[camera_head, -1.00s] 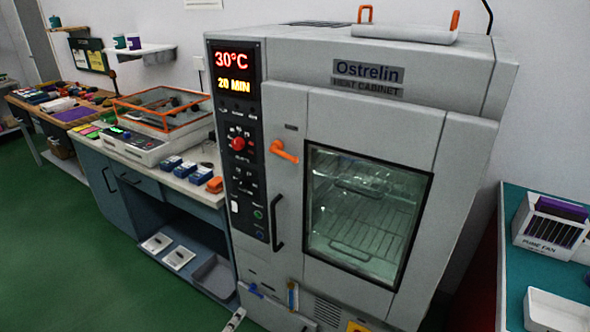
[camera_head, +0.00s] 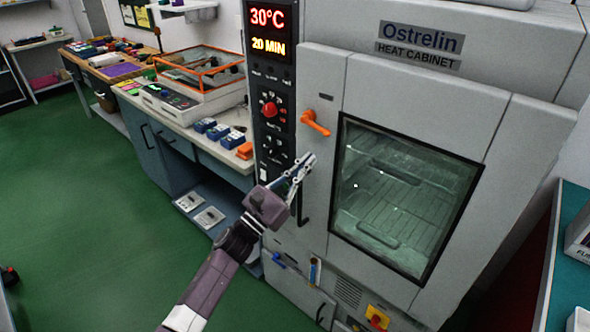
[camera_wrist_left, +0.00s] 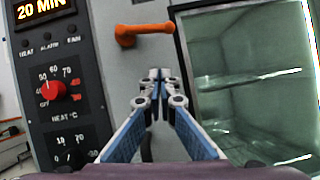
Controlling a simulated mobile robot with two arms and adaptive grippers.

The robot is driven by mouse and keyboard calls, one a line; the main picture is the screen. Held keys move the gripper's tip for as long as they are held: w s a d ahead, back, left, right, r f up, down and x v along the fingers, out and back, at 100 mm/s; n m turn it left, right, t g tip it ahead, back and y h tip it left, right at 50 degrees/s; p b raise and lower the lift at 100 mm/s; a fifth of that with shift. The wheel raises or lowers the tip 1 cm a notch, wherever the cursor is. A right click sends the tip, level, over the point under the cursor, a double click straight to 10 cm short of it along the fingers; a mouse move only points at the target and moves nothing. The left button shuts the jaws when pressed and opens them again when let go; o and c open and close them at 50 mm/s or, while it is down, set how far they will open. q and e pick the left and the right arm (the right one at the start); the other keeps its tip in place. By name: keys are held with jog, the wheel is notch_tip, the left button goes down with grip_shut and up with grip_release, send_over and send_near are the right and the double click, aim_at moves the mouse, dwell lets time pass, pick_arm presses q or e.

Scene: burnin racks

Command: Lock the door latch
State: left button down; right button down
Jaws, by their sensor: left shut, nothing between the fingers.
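The orange door latch (camera_head: 315,123) is a lever on the left side of the grey heat cabinet door (camera_head: 400,92), above the dark vertical door handle (camera_head: 306,200). The lever slants down to the right in the head view. The latch also shows in the left wrist view (camera_wrist_left: 145,32), above the fingertips and apart from them. My left gripper (camera_head: 308,160) is shut and empty, just below the latch in the head view. It also shows in the left wrist view (camera_wrist_left: 158,76), fingertips together. The door looks closed. My right gripper is not in view.
The control panel (camera_head: 272,110) with a red knob (camera_head: 269,108) stands left of the door. The door window (camera_head: 405,190) shows wire shelves. A workbench (camera_head: 215,150) with blue boxes stands to the left. Green floor is free at lower left.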

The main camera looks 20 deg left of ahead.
pick_arm(q)
jog(key=w+r, duration=0.1)
jog(key=w+d+r+p, duration=0.1)
jog(key=shift+w+d+r, duration=0.1)
jog(key=shift+w+r, duration=0.1)
jog(key=shift+w, duration=0.1)
jog(key=r+p, duration=0.1)
jog(key=s+r+p, duration=0.1)
jog(key=shift+s+r, duration=0.1)
jog(key=shift+r, duration=0.25)
jog(key=shift+d, duration=0.1)
jog(key=shift+d+r+n, duration=0.15)
jog(key=shift+r+n, duration=0.2)
jog(key=shift+n, duration=0.15)
jog(key=shift+s+d+r+n+t+y, duration=0.1)
jog(key=shift+r+n+t+y, duration=0.2)
jog(key=shift+n+y, duration=0.55)
jog(key=shift+r+n, duration=0.3)
jog(key=shift+n, duration=0.05)
